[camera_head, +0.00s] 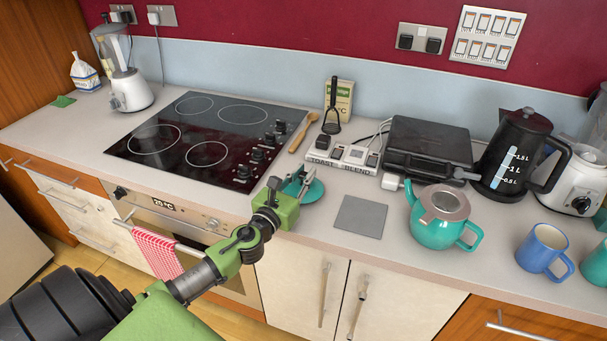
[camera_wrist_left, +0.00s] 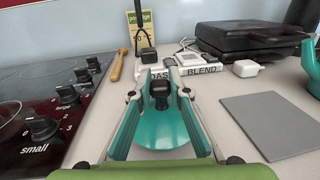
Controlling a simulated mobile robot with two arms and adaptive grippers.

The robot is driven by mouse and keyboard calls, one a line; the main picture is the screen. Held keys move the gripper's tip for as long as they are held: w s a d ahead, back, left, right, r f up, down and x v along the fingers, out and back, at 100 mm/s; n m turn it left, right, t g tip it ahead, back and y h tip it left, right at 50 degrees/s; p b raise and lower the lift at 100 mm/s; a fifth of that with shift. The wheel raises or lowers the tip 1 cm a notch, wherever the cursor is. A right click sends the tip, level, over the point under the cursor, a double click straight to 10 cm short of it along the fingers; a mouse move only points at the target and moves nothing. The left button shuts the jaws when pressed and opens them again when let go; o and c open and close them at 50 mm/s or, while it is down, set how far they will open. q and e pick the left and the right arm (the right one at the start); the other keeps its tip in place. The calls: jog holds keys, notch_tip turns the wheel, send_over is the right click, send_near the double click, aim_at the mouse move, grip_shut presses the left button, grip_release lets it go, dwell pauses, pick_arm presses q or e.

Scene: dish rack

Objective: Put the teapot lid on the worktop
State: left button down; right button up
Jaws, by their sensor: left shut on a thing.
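The teapot lid (camera_head: 314,192) is a teal disc with a dark knob. My left gripper (camera_head: 299,178) is shut on it at the front of the worktop (camera_head: 310,222), right of the hob. In the left wrist view the lid (camera_wrist_left: 160,128) lies between the two fingers of the gripper (camera_wrist_left: 160,88), which close on its knob. I cannot tell whether the lid touches the worktop. The teal teapot (camera_head: 433,232) stands lidless to the right, with a metal strainer in its top. My right gripper is not in view.
A grey square mat (camera_head: 360,217) lies between lid and teapot. The hob (camera_head: 205,140) is at left. Behind are a wooden spoon (camera_head: 304,132), a socket block (camera_head: 343,155) and a black grill (camera_head: 428,147). A kettle (camera_head: 515,150) and blue mug (camera_head: 541,249) are at right.

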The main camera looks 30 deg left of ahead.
aim_at(298, 185)
pick_arm(q)
jog(key=shift+f, duration=0.35)
jog(key=shift+f+b, duration=0.2)
jog(key=shift+b, duration=0.15)
jog(key=c, duration=1.8)
grip_release()
jog(key=shift+c, duration=0.2)
jog(key=c, duration=0.4)
jog(key=shift+s, duration=0.15)
jog(key=shift+s+d, duration=0.2)
jog(key=shift+s, duration=1.3)
